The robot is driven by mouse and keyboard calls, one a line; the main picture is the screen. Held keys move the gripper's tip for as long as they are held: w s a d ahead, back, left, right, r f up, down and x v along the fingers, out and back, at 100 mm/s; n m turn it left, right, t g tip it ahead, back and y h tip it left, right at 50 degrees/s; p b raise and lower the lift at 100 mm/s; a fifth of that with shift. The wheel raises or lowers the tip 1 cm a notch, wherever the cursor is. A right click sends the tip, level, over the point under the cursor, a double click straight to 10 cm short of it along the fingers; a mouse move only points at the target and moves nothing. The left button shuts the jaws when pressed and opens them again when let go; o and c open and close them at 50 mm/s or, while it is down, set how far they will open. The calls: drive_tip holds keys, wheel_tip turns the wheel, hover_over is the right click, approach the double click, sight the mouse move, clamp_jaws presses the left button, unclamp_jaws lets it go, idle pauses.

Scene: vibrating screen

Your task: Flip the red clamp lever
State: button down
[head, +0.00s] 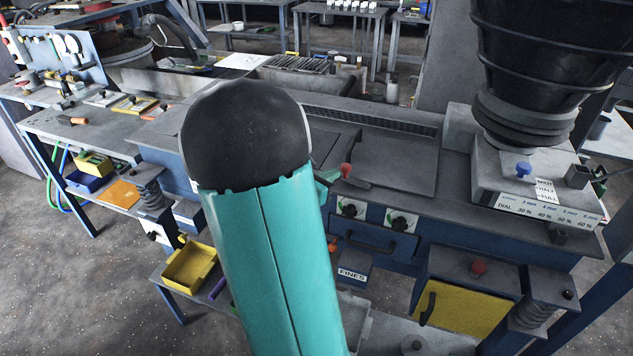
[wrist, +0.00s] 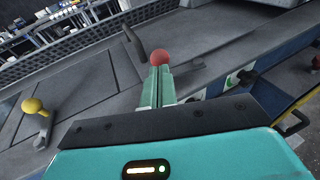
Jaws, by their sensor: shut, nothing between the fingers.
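The red clamp lever has a round red knob (head: 345,170) on a short grey arm, on the grey deck of the screen machine. In the wrist view the red knob (wrist: 162,58) shows just beyond my fingertips. My gripper (wrist: 159,72) is shut and empty, its pale green fingers together and pointing at the knob. I cannot tell whether the tips touch it. In the head view, my arm hides most of my gripper (head: 328,177), which is just left of the knob.
A yellow-knobbed lever (wrist: 34,106) stands on the deck left of my gripper. A dark curved handle (wrist: 134,43) rises behind the red knob. Black dials (head: 349,210) and a drawer handle (head: 371,241) are on the blue front panel below. Flat deck plate (head: 395,160) lies clear to the right.

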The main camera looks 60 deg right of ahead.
drive_tip(key=shift+x, duration=1.05)
